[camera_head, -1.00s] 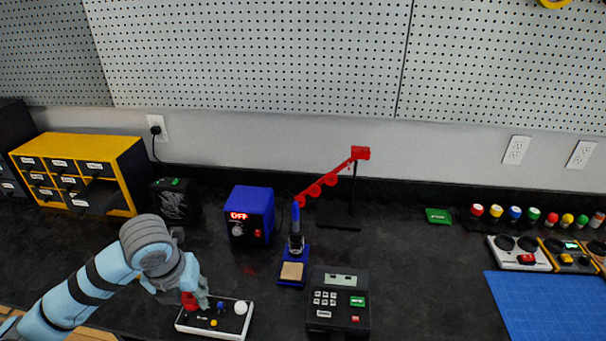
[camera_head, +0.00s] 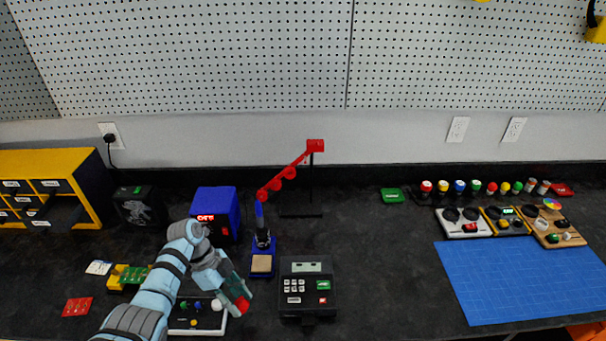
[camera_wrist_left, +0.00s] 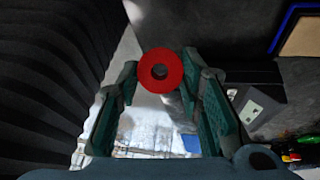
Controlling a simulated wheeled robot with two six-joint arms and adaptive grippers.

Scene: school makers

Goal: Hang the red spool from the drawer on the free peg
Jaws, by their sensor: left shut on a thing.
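My left gripper (camera_head: 238,298) is shut on the red spool (camera_head: 243,305), held low near the right end of the white button box. In the left wrist view the spool (camera_wrist_left: 160,55) shows as a red ring with a dark centre hole, between the green finger pads. The yellow drawer cabinet (camera_head: 60,158) stands at the far left, with one dark drawer (camera_head: 65,212) pulled open. The grey pegboard (camera_head: 220,60) covers the wall. A yellow thing (camera_head: 597,30) hangs at its right edge, cut off by the frame. I cannot make out a free peg. My right gripper is out of view.
The white button box (camera_head: 190,325) is partly hidden by my arm. A dark keypad device (camera_head: 307,288), a blue soldering stand (camera_head: 262,264), a blue power unit (camera_head: 215,208) and a red slanted arm (camera_head: 287,173) stand close by. The bench before the blue mat (camera_head: 520,275) is clear.

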